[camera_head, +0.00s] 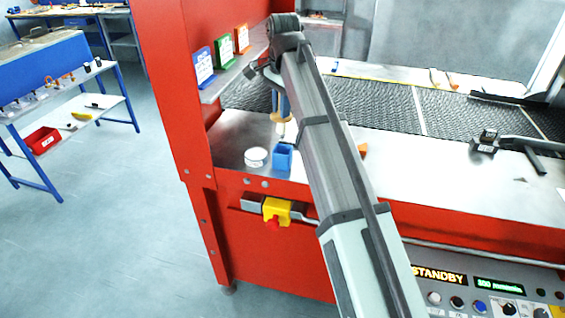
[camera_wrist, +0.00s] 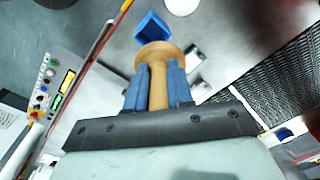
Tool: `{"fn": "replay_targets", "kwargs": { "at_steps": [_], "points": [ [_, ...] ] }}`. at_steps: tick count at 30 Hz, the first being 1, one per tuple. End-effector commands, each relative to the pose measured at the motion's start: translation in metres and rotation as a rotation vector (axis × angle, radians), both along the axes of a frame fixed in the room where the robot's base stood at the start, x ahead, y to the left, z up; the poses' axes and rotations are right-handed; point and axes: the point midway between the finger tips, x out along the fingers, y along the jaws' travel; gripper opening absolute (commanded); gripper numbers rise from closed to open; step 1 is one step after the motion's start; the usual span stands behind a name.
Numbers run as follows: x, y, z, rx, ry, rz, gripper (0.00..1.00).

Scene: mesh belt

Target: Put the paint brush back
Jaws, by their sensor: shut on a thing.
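My gripper (camera_head: 281,104) has blue fingers and is shut on the paint brush (camera_head: 283,125), holding it above the metal ledge at the left end of the machine. In the wrist view the pale wooden brush (camera_wrist: 158,57) sits between the blue fingers of my gripper (camera_wrist: 158,80), its wider rounded part beyond the fingertips. Bristles cannot be made out. A small open blue holder (camera_head: 282,158) stands on the ledge below the brush, apart from it. In the wrist view the holder (camera_wrist: 152,27) shows just past the brush end.
A round white tub (camera_head: 256,156) stands left of the holder. An orange piece (camera_head: 362,150) shows partly behind my arm. The dark mesh belt (camera_head: 375,103) lies behind, and a black tool (camera_head: 486,141) lies to the right. Coloured cards (camera_head: 223,50) stand on the left shelf.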

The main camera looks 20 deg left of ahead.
Motion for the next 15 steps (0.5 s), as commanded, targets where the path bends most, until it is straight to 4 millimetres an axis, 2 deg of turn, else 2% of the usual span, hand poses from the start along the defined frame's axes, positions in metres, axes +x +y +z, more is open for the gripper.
{"fn": "replay_targets", "kwargs": {
  "at_steps": [1, 7, 15],
  "points": [
    [-0.005, -0.003, 0.000, -0.012, 0.017, 0.006, 0.00],
    [-0.005, -0.003, -0.010, -0.037, 0.051, 0.013, 0.00],
    [-0.006, -0.004, -0.051, -0.037, 0.051, 0.012, 0.00]
  ]
}}
